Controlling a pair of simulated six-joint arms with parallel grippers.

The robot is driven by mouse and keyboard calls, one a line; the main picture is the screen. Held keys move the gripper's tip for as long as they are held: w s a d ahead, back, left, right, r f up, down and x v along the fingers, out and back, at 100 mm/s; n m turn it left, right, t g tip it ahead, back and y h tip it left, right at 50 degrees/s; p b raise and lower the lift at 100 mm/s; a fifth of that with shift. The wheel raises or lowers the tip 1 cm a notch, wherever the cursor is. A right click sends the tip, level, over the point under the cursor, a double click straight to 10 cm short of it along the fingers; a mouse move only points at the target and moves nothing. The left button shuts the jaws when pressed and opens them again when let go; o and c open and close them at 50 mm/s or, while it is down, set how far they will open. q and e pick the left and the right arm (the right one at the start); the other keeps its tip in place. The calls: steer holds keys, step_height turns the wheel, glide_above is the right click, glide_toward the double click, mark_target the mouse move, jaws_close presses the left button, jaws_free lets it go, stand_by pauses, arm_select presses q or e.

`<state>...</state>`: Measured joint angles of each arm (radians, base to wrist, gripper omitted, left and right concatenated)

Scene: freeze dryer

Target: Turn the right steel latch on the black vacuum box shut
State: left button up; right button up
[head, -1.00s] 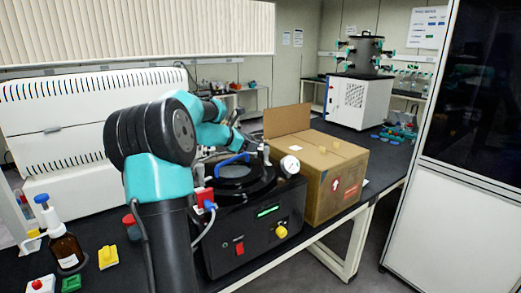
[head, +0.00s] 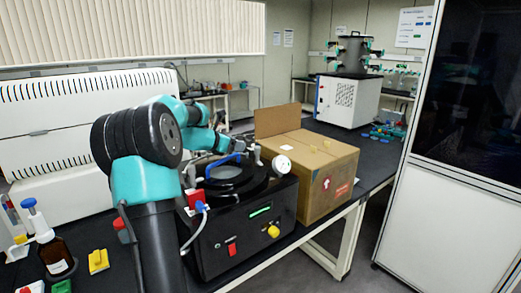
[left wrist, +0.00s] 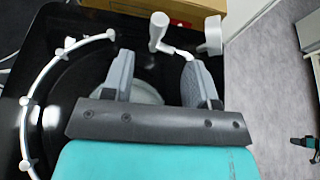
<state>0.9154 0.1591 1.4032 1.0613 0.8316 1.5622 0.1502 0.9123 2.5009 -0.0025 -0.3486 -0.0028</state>
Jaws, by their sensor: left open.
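The black vacuum box (head: 253,234) stands on the bench with a round dark lid (head: 228,175) on top. In the left wrist view a pale steel lever with a rounded end, apparently the right latch (left wrist: 158,30), sticks up from the box top and runs down toward the right finger. My left gripper (left wrist: 158,72) is open and empty above the box top, with its fingertips just short of the lever; contact cannot be told. My right gripper is not clearly seen.
A white round gauge (head: 281,164) stands close to the latch. A cardboard box (head: 325,185) is right beside the vacuum box. A brown bottle (head: 55,255) and a yellow block (head: 98,261) lie to the left. A small dark and teal part (left wrist: 308,146) at the wrist view's edge is unclear.

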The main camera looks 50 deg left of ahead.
arm_select(q)
steer(key=x, duration=1.3)
steer(key=shift+w+f, duration=0.1)
steer(key=c, duration=0.9)
steer(key=shift+m+h, duration=0.5)
steer(key=shift+h, duration=0.1)
steer(key=m+h, duration=0.1)
steer(key=h, duration=0.1)
steer(key=m+g+h, duration=0.1)
steer(key=m+h, duration=0.2)
steer(key=m, duration=0.1)
steer(key=shift+d+g+h, duration=0.4)
steer(key=shift+s+d+m+g+h, duration=0.1)
steer(key=shift+s+m+g+h, duration=0.05)
steer(key=shift+m+g+h, duration=0.8)
steer(key=shift+s+d+m+g+h, duration=0.15)
steer(key=shift+m+g+h, duration=0.55)
steer(key=shift+m, duration=0.45)
steer(key=shift+s+d+m+g+h, duration=0.1)
steer(key=shift+m+g+h, duration=0.75)
steer(key=shift+m, duration=0.15)
